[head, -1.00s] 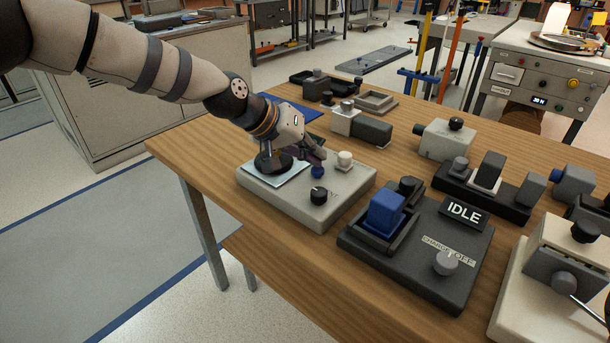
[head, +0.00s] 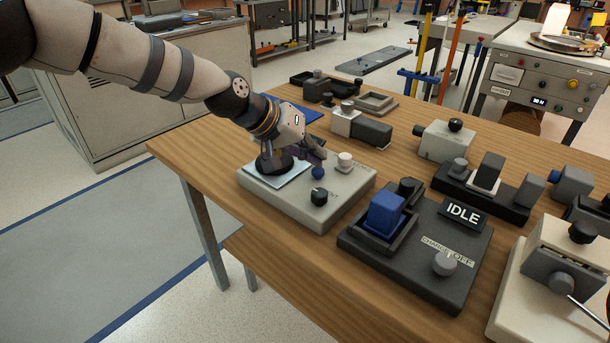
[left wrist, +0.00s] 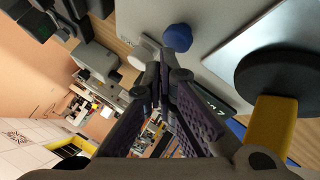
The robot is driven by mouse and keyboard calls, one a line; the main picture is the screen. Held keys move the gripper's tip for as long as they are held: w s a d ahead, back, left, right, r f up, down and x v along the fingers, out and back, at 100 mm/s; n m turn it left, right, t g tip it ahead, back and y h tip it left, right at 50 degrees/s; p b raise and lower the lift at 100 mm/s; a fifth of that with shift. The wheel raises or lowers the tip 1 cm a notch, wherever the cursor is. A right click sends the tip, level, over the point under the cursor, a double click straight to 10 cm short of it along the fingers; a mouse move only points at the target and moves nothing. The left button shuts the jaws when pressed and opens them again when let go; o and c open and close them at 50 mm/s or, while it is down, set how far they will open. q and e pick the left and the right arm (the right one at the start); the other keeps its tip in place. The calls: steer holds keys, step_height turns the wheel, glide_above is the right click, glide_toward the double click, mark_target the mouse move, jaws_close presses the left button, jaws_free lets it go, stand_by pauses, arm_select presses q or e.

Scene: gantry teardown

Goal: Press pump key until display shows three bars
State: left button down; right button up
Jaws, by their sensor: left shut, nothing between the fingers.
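A light grey box (head: 285,203) near the table's left edge bears a blue round key (head: 317,173), a white knob (head: 345,159), a black knob (head: 319,196) and a bright metal plate with a black round part. Which one is the pump key I cannot read. My left gripper (head: 319,155) is shut and empty, its tips just above and behind the blue key. In the left wrist view the closed fingertips (left wrist: 164,72) are close to the blue key (left wrist: 177,37); contact cannot be told. A dark strip with pale marks (left wrist: 216,103), perhaps the display, is partly hidden by the fingers. My right gripper is not in view.
A dark box (head: 408,262) to the right has a blue block (head: 385,212), a grey knob and a sign reading IDLE (head: 463,213). Several other fixtures crowd the table's right and back. Bare wood (head: 215,150) lies left of the grey box.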

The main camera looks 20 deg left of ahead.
mark_target(315, 168)
arm_select(q)
steer(key=shift+r, duration=0.4)
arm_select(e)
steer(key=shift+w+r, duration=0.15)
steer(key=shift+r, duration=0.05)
arm_select(q)
step_height(315, 168, up, 6)
steer(key=p, duration=0.2)
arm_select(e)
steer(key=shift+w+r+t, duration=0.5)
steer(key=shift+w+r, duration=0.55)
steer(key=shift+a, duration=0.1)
